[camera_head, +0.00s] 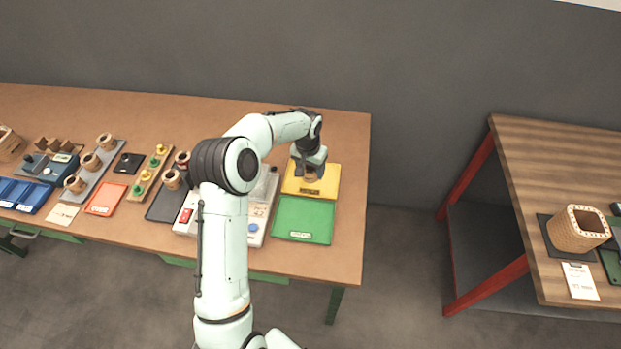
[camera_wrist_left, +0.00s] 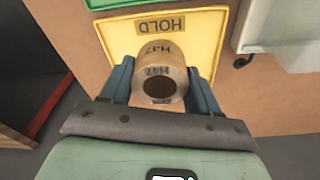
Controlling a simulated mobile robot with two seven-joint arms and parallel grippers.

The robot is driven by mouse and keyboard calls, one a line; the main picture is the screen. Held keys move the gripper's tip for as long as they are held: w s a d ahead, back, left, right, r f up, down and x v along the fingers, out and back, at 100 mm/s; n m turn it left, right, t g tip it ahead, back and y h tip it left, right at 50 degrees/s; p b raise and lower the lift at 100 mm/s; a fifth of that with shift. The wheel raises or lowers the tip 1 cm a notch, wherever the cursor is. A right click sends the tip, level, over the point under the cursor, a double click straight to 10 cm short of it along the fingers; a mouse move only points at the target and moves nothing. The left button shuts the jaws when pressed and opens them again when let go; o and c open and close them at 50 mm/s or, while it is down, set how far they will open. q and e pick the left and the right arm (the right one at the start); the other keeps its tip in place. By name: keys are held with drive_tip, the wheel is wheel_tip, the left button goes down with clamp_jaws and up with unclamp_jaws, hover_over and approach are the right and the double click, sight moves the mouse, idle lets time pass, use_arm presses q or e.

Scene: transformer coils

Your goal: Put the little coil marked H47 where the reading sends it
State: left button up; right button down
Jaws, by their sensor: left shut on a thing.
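The small coil (camera_wrist_left: 158,72), a copper-brown ring marked H47, sits between the fingers of my left gripper (camera_wrist_left: 160,88) in the left wrist view. The gripper is shut on it, a finger on each side, and the open bore faces the camera. The yellow tray (camera_wrist_left: 206,28), labelled HOLD, lies directly behind the coil. In the head view my left gripper (camera_head: 311,170) is over the yellow tray (camera_head: 328,190), with the coil (camera_head: 312,177) partly hidden beneath it. I cannot tell whether the coil touches the tray. My right gripper is out of view.
A green tray (camera_head: 303,220) lies in front of the yellow one. A light instrument box (camera_head: 258,212) with a blue button is partly hidden by my arm. An orange-red tray (camera_head: 106,199), coils and blue bins (camera_head: 24,194) stand left.

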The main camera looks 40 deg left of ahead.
use_arm(q)
drive_tip(key=shift+f, duration=2.4)
drive_tip(key=o, duration=1.2)
drive_tip(key=shift+f, duration=0.15)
wheel_tip(320, 180, up, 12)
drive_tip(key=s, duration=0.1)
drive_tip(key=shift+s+d, duration=0.15)
drive_tip(key=shift+s, duration=0.05)
